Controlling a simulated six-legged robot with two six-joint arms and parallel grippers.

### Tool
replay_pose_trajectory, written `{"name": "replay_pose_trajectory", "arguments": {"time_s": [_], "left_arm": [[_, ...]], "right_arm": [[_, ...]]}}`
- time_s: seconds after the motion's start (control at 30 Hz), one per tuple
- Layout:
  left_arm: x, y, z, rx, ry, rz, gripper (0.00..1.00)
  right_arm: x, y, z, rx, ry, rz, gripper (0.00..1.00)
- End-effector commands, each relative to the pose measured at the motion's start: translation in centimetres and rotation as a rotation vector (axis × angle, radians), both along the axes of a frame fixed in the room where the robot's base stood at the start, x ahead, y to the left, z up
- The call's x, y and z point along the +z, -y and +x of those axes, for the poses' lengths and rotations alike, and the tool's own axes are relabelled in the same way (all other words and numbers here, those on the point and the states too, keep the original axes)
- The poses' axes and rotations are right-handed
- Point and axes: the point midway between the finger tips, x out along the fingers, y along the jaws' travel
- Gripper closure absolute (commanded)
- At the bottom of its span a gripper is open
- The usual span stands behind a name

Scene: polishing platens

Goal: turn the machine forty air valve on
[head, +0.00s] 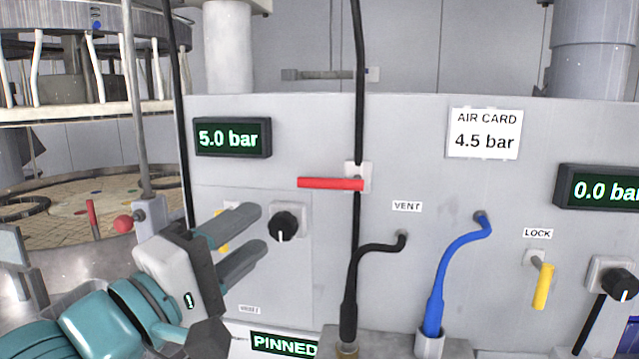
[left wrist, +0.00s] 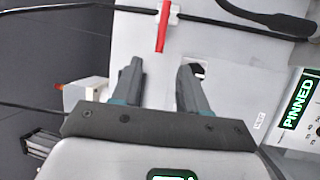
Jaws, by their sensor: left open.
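A red lever handle (head: 330,183) lies level on the grey panel, pointing left from a white mount on a vertical black line. It also shows in the left wrist view (left wrist: 163,25), beyond the fingertips. No label naming machine forty is readable. My left gripper (head: 261,230) is open and empty, below and left of the red handle and apart from it. In the left wrist view the two fingers (left wrist: 161,68) stand apart, with the panel between them. The fingers partly hide a small yellow part (head: 223,219). My right gripper is not in view.
A black knob (head: 283,226) is close to my left fingertips. Below the handle are a black hose (head: 352,285) and a blue hose (head: 437,285). A yellow LOCK lever (head: 543,285) hangs down at right. Displays read 5.0 bar (head: 232,137) and PINNED (head: 284,345); the air card (head: 485,132) reads 4.5 bar.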

Motion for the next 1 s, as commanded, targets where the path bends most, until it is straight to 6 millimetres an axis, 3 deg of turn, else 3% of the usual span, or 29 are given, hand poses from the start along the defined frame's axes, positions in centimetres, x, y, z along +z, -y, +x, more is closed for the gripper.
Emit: {"name": "replay_pose_trajectory", "arguments": {"time_s": [0.27,0.6,0.8,1.0], "left_arm": [[0.7,3.1,4.6,-0.003,-0.003,0.001,0.57],[2.3,7.2,11.1,-0.001,-0.004,0.004,0.57],[2.7,8.4,13.0,-0.001,-0.003,0.001,0.57],[2.8,8.7,13.4,-0.001,-0.002,0.000,0.57]], "right_arm": [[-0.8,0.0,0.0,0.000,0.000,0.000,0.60],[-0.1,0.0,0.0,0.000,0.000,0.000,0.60],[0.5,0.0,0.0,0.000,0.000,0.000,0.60],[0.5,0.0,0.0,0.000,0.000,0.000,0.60]]}}
